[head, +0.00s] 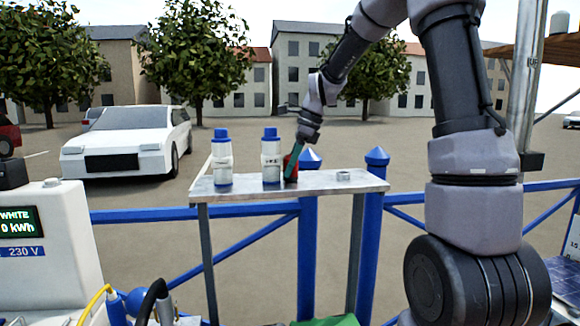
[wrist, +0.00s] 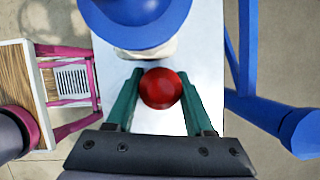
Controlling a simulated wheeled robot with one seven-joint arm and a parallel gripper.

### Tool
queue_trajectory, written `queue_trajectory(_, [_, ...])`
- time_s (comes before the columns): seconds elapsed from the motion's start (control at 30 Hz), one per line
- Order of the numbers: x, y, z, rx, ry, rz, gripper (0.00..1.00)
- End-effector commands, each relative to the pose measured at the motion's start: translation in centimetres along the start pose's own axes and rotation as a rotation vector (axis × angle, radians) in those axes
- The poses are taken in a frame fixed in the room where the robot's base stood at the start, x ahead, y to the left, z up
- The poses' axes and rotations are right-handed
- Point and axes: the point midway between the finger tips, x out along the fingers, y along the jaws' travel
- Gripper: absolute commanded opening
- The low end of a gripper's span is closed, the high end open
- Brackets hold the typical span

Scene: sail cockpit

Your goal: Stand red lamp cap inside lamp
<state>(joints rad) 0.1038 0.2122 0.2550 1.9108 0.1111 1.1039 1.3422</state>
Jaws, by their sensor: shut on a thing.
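The red lamp cap (wrist: 161,88) is round and sits between the green fingers of my gripper (wrist: 160,76) in the wrist view. In the head view my gripper (head: 291,168) points down over the metal shelf, and the red cap (head: 287,160) is partly hidden by a finger. It is just right of a white, blue-topped cylinder (head: 270,160). I cannot tell whether the cap touches the shelf. A small grey open ring (head: 343,176) lies on the shelf's right part; I cannot tell whether it belongs to the lamp.
A second white, blue-topped cylinder (head: 222,160) stands further left on the shelf (head: 245,188). A near blue top (wrist: 140,18) is close ahead of the fingers in the wrist view. Blue posts (head: 374,230) and railings stand around the shelf. The shelf between gripper and ring is clear.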

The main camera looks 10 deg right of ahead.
Motion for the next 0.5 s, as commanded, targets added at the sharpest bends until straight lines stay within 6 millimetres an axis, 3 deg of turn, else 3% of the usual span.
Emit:
queue_trajectory(0.2, [0.23,0.00,-0.08,-0.001,0.000,0.000,0.00])
queue_trajectory(0.23, [0.22,-0.01,-0.09,-0.001,0.000,0.000,0.61])
queue_trajectory(0.3, [0.20,-0.01,-0.08,-0.001,0.000,0.000,0.83])
queue_trajectory(0.5, [0.18,-0.01,-0.07,-0.001,0.000,0.000,0.83])
